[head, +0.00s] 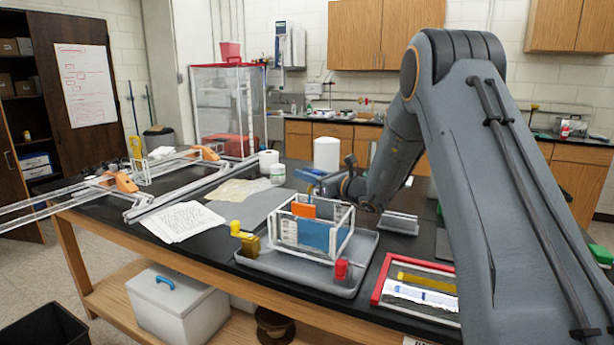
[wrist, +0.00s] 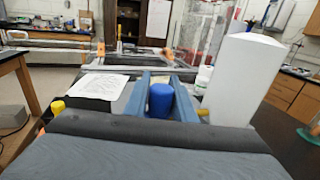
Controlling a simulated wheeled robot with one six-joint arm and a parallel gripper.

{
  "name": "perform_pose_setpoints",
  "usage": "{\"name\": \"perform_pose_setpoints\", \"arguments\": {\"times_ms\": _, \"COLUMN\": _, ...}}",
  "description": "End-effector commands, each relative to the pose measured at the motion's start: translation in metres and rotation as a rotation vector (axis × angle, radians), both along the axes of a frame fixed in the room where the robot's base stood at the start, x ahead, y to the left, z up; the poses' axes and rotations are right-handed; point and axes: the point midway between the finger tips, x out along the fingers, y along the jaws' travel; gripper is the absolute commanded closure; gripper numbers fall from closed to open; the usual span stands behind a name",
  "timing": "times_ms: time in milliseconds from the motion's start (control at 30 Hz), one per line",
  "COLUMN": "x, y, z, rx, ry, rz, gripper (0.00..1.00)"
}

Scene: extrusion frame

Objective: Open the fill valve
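A clear tank (head: 343,214) with blue contents and an orange piece (head: 304,207) stands in a grey tray (head: 262,282). Yellow fittings (head: 249,244) are at its left, and a red knob (head: 341,268) is at its front right. I cannot tell which fitting is the fill valve. My gripper (head: 316,184) is above and behind the tank, small and partly blurred in the head view. In the wrist view, its blue fingers (wrist: 163,92) are apart, with a blue cylinder (wrist: 161,101) between or just beyond them. Contact is unclear. A yellow piece (wrist: 58,106) shows at the left.
A white cylinder (head: 326,154) stands close behind my gripper. Papers (head: 183,221) lie left of the tray. A red-edged case (head: 419,290) is at the right front. A frame of metal rails (head: 165,207) spans the bench's left.

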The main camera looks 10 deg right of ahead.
Motion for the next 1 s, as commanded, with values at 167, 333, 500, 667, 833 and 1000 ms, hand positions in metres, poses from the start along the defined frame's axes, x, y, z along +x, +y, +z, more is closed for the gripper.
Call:
{"name": "perform_pose_setpoints", "arguments": {"times_ms": 167, "x": 0.0, "y": 0.0, "z": 0.0, "rx": 0.0, "ry": 0.0, "rz": 0.0, "gripper": 0.6}}
{"name": "perform_pose_setpoints", "arguments": {"times_ms": 333, "x": 0.0, "y": 0.0, "z": 0.0, "rx": 0.0, "ry": 0.0, "rz": 0.001, "gripper": 0.6}}
{"name": "perform_pose_setpoints", "arguments": {"times_ms": 500, "x": -0.008, "y": -0.007, "z": -0.001, "rx": -0.001, "ry": 0.001, "rz": -0.001, "gripper": 0.6}}
{"name": "perform_pose_setpoints", "arguments": {"times_ms": 667, "x": -0.028, "y": -0.023, "z": -0.002, "rx": 0.0, "ry": 0.0, "rz": -0.002, "gripper": 0.6}}
{"name": "perform_pose_setpoints", "arguments": {"times_ms": 833, "x": -0.049, "y": -0.039, "z": -0.001, "rx": 0.0, "ry": -0.001, "rz": -0.002, "gripper": 0.6}}
{"name": "perform_pose_setpoints", "arguments": {"times_ms": 1000, "x": -0.06, "y": -0.046, "z": 0.0, "rx": -0.001, "ry": -0.001, "rz": 0.0, "gripper": 0.6}}
